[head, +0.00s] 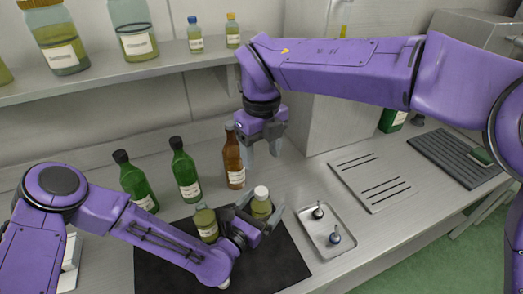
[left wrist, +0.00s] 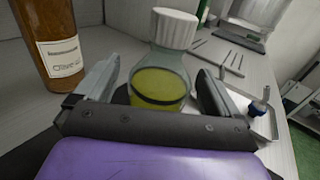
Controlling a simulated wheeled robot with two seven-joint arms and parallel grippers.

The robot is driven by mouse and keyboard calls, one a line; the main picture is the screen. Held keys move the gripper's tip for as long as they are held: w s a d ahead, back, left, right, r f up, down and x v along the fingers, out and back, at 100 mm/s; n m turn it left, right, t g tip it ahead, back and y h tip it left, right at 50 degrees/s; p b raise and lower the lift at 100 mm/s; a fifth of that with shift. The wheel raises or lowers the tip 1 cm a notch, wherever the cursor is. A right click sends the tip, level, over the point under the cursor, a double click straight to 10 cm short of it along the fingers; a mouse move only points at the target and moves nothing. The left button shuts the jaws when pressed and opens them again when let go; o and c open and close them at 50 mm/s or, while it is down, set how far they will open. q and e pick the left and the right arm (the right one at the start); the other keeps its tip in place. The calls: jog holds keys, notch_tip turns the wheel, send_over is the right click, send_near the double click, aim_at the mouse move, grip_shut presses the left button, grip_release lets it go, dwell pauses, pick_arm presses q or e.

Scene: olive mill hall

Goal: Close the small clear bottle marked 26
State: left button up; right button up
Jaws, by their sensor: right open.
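A small clear bottle (head: 261,206) with yellow-green liquid and a white cap stands upright on the black mat (head: 160,262). It also shows in the left wrist view (left wrist: 160,88), its ribbed white cap (left wrist: 174,28) sitting on the neck. No number is readable on it. My left gripper (head: 262,212) has its fingers on both sides of this bottle, seemingly with gaps. Another small bottle (head: 206,223) with a dull green cap and a white label stands just left of it. My right gripper (head: 262,146) is open and empty, pointing down above and behind the white-capped bottle.
A brown bottle (head: 233,160) and two green bottles (head: 185,172) (head: 138,185) stand behind the mat. A metal tray (head: 345,246) to the right holds two small dark-topped pieces. A slotted plate (head: 372,182) lies beyond it. Jars stand on the shelf (head: 110,80).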

jog(key=shift+f, duration=0.1)
pick_arm(q)
jog(key=shift+s+a+f+b, duration=0.15)
jog(key=shift+s+a+b, duration=0.1)
jog(key=shift+s+b, duration=0.1)
jog(key=b+v, duration=0.3)
jog(key=v, duration=0.6)
jog(key=shift+a, duration=0.1)
pick_arm(e)
notch_tip(320, 180, down, 4)
jog(key=shift+r, duration=0.1)
pick_arm(q)
jog(key=shift+s, duration=0.3)
jog(key=shift+a, duration=0.1)
